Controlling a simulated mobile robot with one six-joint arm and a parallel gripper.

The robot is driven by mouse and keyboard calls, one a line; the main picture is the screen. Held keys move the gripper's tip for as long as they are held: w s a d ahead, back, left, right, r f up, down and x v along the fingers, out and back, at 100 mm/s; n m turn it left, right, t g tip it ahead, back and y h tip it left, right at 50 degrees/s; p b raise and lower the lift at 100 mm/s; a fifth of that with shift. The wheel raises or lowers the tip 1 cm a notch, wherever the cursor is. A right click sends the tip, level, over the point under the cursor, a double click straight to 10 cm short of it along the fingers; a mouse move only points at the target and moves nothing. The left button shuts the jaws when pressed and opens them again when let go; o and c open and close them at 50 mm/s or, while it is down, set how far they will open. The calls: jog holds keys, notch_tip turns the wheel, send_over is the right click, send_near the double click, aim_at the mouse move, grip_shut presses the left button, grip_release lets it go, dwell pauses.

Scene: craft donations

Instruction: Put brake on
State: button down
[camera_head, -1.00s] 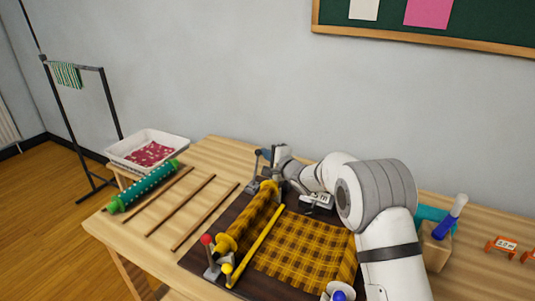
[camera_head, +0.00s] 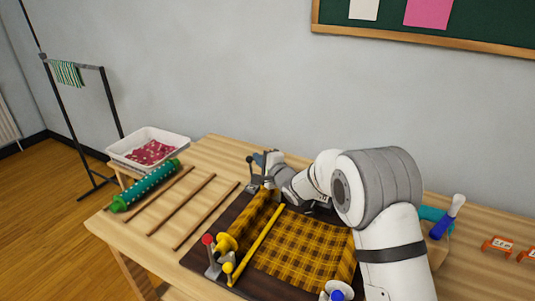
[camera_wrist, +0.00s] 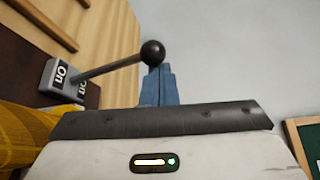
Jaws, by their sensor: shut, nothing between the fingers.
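A lever with a black ball knob (camera_wrist: 152,53) leans out of a grey box (camera_wrist: 60,80) in the wrist view. The box carries white labels that look like "On", seen turned round. My gripper (camera_wrist: 160,86) has blue fingers, shut and empty, close beside the knob; I cannot tell whether they touch it. In the head view, the black knob (camera_head: 250,159) stands at the far end of the dark board, just left of my gripper (camera_head: 261,161). The lever's foot is partly hidden there.
Yellow plaid cloth (camera_head: 300,245) lies on the dark board, wound on a roller at its left. A red-knobbed lever (camera_head: 208,240) stands at the near left. A yellow rod (camera_head: 257,245) crosses the cloth. A green roller (camera_head: 145,186) and wooden slats lie left.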

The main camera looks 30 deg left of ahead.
jog(key=shift+s, duration=0.65)
jog(key=shift+f, duration=0.1)
jog(key=s+d+f+b, duration=0.2)
jog(key=s+d, duration=0.2)
jog(key=d, duration=0.4)
jog(key=shift+s+d+f, duration=0.2)
jog(key=shift+d, duration=0.15)
